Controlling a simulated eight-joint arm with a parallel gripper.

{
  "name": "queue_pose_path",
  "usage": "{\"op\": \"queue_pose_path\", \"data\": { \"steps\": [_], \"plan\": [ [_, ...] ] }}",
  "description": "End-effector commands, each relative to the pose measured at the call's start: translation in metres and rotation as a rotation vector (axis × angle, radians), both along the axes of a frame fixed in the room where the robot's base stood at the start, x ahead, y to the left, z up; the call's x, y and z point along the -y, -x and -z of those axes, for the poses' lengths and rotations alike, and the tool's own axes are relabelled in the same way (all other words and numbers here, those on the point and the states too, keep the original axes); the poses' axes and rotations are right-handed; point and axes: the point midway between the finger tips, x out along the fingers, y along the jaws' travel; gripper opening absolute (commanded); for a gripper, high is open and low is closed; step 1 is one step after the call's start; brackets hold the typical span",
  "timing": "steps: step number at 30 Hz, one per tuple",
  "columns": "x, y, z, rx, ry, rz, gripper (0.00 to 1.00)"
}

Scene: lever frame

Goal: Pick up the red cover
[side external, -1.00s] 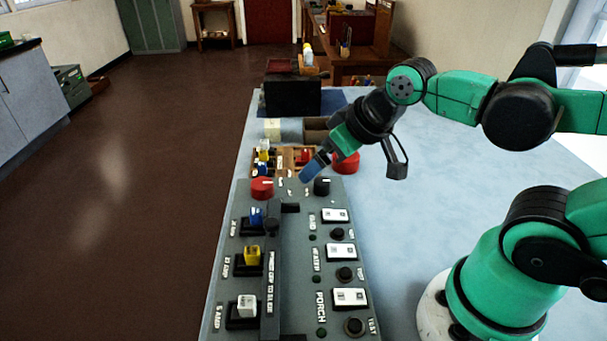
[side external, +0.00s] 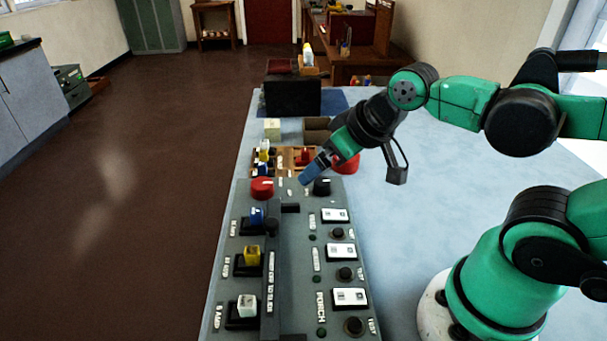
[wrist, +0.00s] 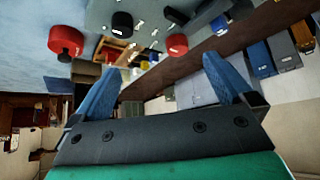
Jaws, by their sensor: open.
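Two round red pieces could be the red cover, and I cannot tell which it is. One red piece (side external: 262,188) sits at the far left end of the grey lever panel (side external: 300,250). It also shows in the wrist view (wrist: 177,44). The other, larger red piece (side external: 347,164) lies on the table right of the panel, partly hidden behind my gripper. It shows at the left in the wrist view (wrist: 65,42). My gripper (side external: 308,172) is above the panel's far end, between the two. Its blue fingers (wrist: 161,66) are apart with nothing held.
A black knob (side external: 322,187) stands below my gripper. A wooden tray (side external: 283,171) with small coloured parts lies beyond the panel. A black box (side external: 293,97) stands farther back. The light-blue table (side external: 400,240) right of the panel is clear up to my base.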

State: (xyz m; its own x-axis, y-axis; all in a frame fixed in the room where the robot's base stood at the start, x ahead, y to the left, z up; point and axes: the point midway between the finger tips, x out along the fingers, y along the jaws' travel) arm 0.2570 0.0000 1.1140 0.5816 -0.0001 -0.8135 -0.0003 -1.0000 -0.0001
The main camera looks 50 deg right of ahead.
Motion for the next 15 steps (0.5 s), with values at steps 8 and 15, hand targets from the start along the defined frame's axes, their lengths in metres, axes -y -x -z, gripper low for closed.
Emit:
{"op": "queue_pose_path", "data": {
  "steps": [8,15],
  "plan": [
    [0.004,-0.004,-0.002,-0.015,0.009,-0.008,1.00],
    [0.043,-0.034,-0.005,-0.132,0.074,-0.113,1.00]
  ]
}}
